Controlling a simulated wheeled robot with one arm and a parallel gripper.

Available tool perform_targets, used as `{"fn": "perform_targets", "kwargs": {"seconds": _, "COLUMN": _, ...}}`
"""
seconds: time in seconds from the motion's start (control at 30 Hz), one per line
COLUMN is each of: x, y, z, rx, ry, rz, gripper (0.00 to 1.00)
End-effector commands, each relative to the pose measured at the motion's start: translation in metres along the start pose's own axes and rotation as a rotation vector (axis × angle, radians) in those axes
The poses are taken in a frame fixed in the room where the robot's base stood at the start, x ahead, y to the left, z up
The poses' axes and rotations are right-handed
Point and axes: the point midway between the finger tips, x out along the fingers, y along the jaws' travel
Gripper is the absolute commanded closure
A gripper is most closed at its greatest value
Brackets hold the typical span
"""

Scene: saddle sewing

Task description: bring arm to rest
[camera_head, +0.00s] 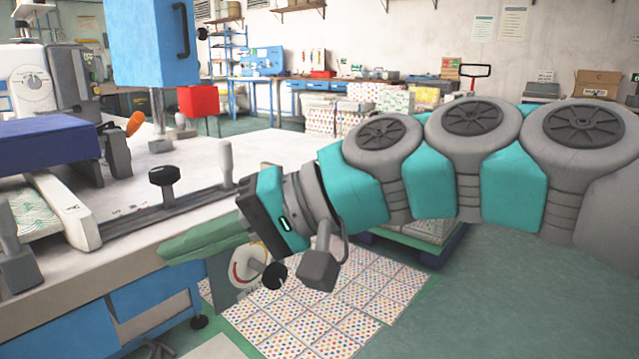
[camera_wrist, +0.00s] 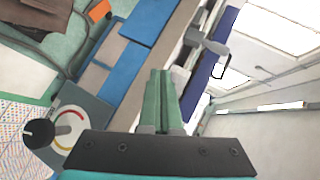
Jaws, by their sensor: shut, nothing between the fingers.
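My arm (camera_head: 460,170), teal and grey, reaches in from the right side of the head view and bends down to the left. My gripper (camera_head: 172,250) has green fingers pointing left, in front of the edge of the white worktable (camera_head: 130,245). In the wrist view my gripper (camera_wrist: 160,74) shows its two green fingers side by side and pressed together, with nothing between them. Whether the fingers touch the table edge cannot be told.
A machine with a blue box (camera_head: 150,45) and a dark blue block (camera_head: 45,145) stand on the table. A black knob (camera_head: 163,175) and a grey handle (camera_head: 226,160) stand up near my gripper. Patterned sheets (camera_head: 310,310) lie below. Green floor (camera_head: 500,310) is clear at right.

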Motion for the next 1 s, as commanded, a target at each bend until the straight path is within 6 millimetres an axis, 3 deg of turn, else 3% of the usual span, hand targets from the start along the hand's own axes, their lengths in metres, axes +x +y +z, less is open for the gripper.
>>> {"fn": "perform_targets", "kwargs": {"seconds": 0.17, "x": 0.003, "y": 0.093, "z": 0.033, "rx": -0.001, "ry": -0.027, "rz": 0.307, "gripper": 1.00}}
{"fn": "perform_targets", "kwargs": {"seconds": 0.27, "x": -0.011, "y": 0.158, "z": 0.057, "rx": 0.023, "ry": -0.055, "rz": 0.506, "gripper": 1.00}}
{"fn": "perform_targets", "kwargs": {"seconds": 0.4, "x": -0.048, "y": 0.238, "z": 0.098, "rx": 0.088, "ry": -0.112, "rz": 0.760, "gripper": 1.00}}
{"fn": "perform_targets", "kwargs": {"seconds": 0.5, "x": -0.082, "y": 0.283, "z": 0.130, "rx": 0.153, "ry": -0.157, "rz": 0.916, "gripper": 1.00}}
{"fn": "perform_targets", "kwargs": {"seconds": 0.6, "x": -0.112, "y": 0.314, "z": 0.161, "rx": 0.217, "ry": -0.200, "rz": 1.034, "gripper": 1.00}}
{"fn": "perform_targets", "kwargs": {"seconds": 0.73, "x": -0.139, "y": 0.335, "z": 0.190, "rx": 0.278, "ry": -0.242, "rz": 1.126, "gripper": 1.00}}
{"fn": "perform_targets", "kwargs": {"seconds": 1.0, "x": -0.151, "y": 0.343, "z": 0.203, "rx": 0.304, "ry": -0.262, "rz": 1.164, "gripper": 1.00}}
